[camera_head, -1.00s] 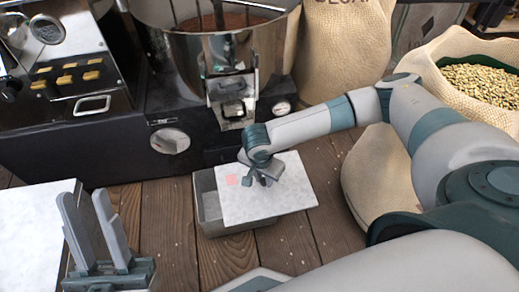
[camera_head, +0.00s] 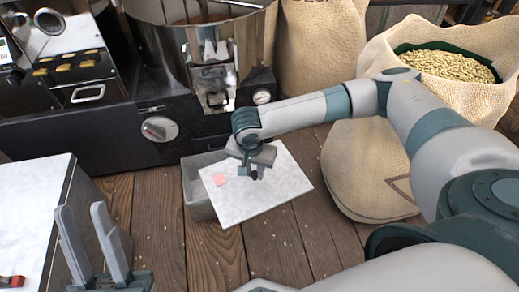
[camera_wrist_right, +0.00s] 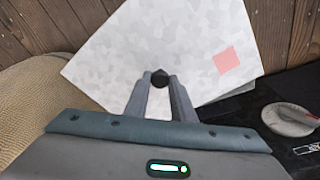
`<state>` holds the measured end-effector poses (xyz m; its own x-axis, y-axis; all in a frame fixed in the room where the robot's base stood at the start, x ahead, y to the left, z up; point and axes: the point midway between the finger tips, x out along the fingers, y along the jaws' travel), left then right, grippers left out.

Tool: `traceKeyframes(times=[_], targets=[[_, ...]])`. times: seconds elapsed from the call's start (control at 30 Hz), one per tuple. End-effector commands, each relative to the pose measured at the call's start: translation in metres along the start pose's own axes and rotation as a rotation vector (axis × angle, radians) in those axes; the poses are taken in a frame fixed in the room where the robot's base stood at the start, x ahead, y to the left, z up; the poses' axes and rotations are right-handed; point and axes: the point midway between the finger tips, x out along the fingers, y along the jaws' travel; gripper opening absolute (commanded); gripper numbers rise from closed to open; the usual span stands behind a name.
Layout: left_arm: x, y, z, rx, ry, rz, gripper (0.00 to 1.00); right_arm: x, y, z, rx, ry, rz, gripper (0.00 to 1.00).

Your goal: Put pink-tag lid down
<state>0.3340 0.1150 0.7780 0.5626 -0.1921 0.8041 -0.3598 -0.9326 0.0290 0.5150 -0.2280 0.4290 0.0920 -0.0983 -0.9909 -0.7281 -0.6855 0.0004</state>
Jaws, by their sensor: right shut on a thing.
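The pink-tag lid (camera_head: 277,193) is a pale speckled flat panel with a pink square tag (camera_head: 219,180) near its left corner. My right gripper (camera_head: 253,172) is shut on the small dark knob at the lid's middle; the knob (camera_wrist_right: 160,77) shows between the fingers in the right wrist view. The lid is turned askew over a grey metal bin (camera_head: 199,203), and it overhangs the bin to the right. I cannot tell whether the lid touches the bin's rim. My left gripper (camera_head: 92,246) is open and empty at the lower left, fingers pointing up.
A roaster (camera_head: 190,60) with a dial stands behind the bin. A sack of green beans (camera_head: 390,50) is at the back right, and a closed sack (camera_head: 365,180) lies right of the lid. A white-topped block (camera_head: 30,200) is at the left. Wooden floor (camera_head: 280,250) is clear in front.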

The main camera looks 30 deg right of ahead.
Motion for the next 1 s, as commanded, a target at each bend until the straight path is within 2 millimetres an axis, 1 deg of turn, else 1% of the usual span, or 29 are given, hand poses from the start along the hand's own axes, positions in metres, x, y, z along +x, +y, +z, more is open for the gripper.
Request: traceKeyframes(times=[0.03,0.17,0.37,0.47,0.57,0.6,0.7,0.73,0.83,0.9,1.0], targets=[[0.0,0.0,0.0,0.0,0.001,0.0,0.31,-0.01,-0.005,-0.004,-0.024,0.002,-0.008,0.0],[0.001,0.0,0.0,0.0,0.002,0.001,0.31,-0.034,-0.014,-0.011,-0.103,-0.003,-0.02,0.0],[0.001,0.0,0.0,0.0,0.002,0.001,0.31,-0.079,-0.028,-0.021,-0.25,-0.006,-0.044,0.0],[0.001,0.0,0.0,0.001,0.002,0.001,0.31,-0.107,-0.034,-0.027,-0.347,-0.005,-0.059,0.0],[0.001,0.0,0.0,0.001,0.002,0.001,0.31,-0.144,-0.041,-0.032,-0.472,-0.002,-0.079,0.0],[0.001,0.0,0.0,0.001,0.002,0.001,0.31,-0.159,-0.043,-0.034,-0.527,0.0,-0.087,0.0],[0.001,0.0,0.0,0.001,0.002,0.001,0.31,-0.192,-0.045,-0.037,-0.653,0.007,-0.103,0.0],[0.001,0.0,0.0,0.001,0.002,0.001,0.31,-0.2,-0.045,-0.038,-0.684,0.01,-0.106,0.0],[0.001,0.0,0.0,0.001,0.002,0.001,0.31,-0.218,-0.045,-0.039,-0.76,0.014,-0.114,0.0],[0.001,0.0,0.0,0.001,0.002,0.001,0.31,-0.225,-0.044,-0.039,-0.791,0.015,-0.116,0.0],[0.001,0.0,0.0,0.001,0.002,0.0,0.31,-0.229,-0.044,-0.039,-0.809,0.016,-0.117,0.0]])
